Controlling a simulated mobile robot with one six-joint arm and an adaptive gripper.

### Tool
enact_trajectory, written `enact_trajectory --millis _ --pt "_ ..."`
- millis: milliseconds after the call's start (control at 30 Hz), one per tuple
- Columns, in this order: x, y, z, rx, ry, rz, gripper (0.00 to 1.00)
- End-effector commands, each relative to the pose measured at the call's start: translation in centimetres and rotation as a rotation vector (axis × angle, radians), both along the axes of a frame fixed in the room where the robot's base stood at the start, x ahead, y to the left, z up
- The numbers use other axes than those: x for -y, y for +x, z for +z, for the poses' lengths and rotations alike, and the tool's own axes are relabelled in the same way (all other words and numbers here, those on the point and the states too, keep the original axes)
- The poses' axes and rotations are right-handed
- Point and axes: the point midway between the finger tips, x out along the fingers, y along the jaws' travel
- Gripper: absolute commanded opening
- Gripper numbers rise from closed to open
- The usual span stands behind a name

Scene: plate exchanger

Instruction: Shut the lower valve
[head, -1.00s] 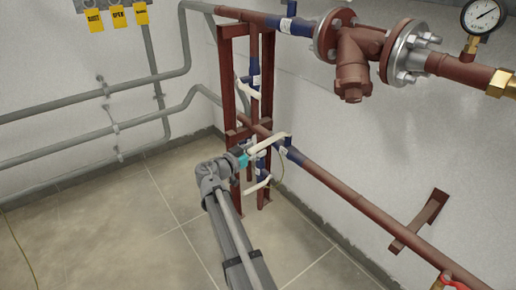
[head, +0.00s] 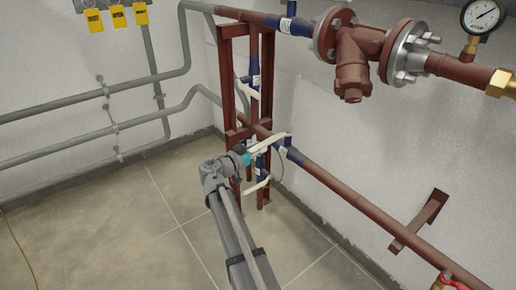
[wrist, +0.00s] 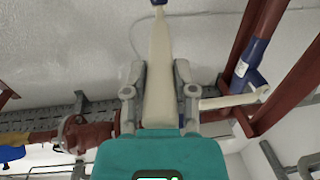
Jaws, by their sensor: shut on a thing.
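In the head view, a blue valve (head: 286,148) sits on the lower brown pipe, with a long cream handle (head: 268,143) reaching left from it. My gripper (head: 251,154) is at the free left end of this handle. In the wrist view, the two grey fingers of my gripper (wrist: 160,91) are shut on the cream handle (wrist: 158,55), which runs away from me to a blue part at the top edge. The far side of the valve is hidden.
Cream handles also show above (head: 252,91) and below (head: 257,187), on blue valves of the vertical pipe. A red-brown frame (head: 226,85) stands close behind my gripper. Grey pipes (head: 60,145) run along the left wall. The floor (head: 110,220) at left is clear.

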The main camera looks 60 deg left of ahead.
Motion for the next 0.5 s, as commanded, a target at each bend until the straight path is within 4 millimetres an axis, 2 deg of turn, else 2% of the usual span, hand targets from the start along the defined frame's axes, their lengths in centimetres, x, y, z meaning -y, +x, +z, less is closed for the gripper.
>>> enact_trajectory --millis 167,500 --pt "-0.2 0.0 0.0 0.000 0.000 -0.005 0.00" --pt "-2.2 -0.3 0.0 0.001 0.000 -0.112 0.00"
